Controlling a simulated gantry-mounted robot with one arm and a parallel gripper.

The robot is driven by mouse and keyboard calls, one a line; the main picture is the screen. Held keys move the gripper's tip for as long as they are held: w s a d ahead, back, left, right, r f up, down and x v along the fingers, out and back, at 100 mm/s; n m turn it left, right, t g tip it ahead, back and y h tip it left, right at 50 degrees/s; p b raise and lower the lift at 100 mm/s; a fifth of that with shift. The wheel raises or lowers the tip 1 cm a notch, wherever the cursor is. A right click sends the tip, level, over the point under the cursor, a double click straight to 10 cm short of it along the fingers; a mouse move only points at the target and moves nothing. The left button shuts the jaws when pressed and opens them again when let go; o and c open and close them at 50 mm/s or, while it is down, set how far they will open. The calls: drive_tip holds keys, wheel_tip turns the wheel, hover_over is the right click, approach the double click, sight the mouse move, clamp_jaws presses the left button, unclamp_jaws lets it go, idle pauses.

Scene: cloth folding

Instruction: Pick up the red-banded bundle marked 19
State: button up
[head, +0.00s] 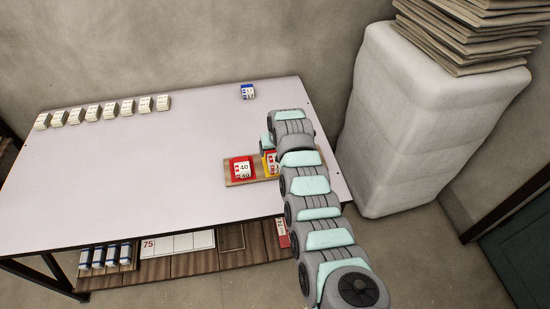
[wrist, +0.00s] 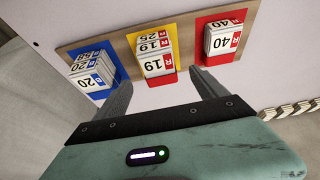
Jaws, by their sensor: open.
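The red-banded bundle marked 19 (wrist: 154,48) sits on a yellow square of a brown board (wrist: 188,52) in the wrist view, between two other bundles. In the head view my arm hides most of its yellow square (head: 267,165). My gripper (wrist: 160,80) is open, with one finger on each side of this bundle's near end in the picture. Nothing is between the fingers that I can see as gripped. Whether the fingertips are level with the bundle or above it, I cannot tell.
A bundle marked 20 (wrist: 92,75) lies on a blue square and a red-banded bundle marked 40 (wrist: 223,42) on a red square. A blue-banded bundle (head: 247,91) and a row of bundles (head: 102,111) stand farther back.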

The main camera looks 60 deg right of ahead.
sight(275, 155)
drive_tip(key=shift+b+x, duration=0.7)
drive_tip(key=shift+x, duration=0.65)
drive_tip(key=b+x, duration=0.2)
drive_tip(key=b, duration=0.1)
drive_tip(key=shift+f, duration=0.25)
drive_tip(key=shift+c, duration=0.4)
drive_tip(key=c, duration=1.4)
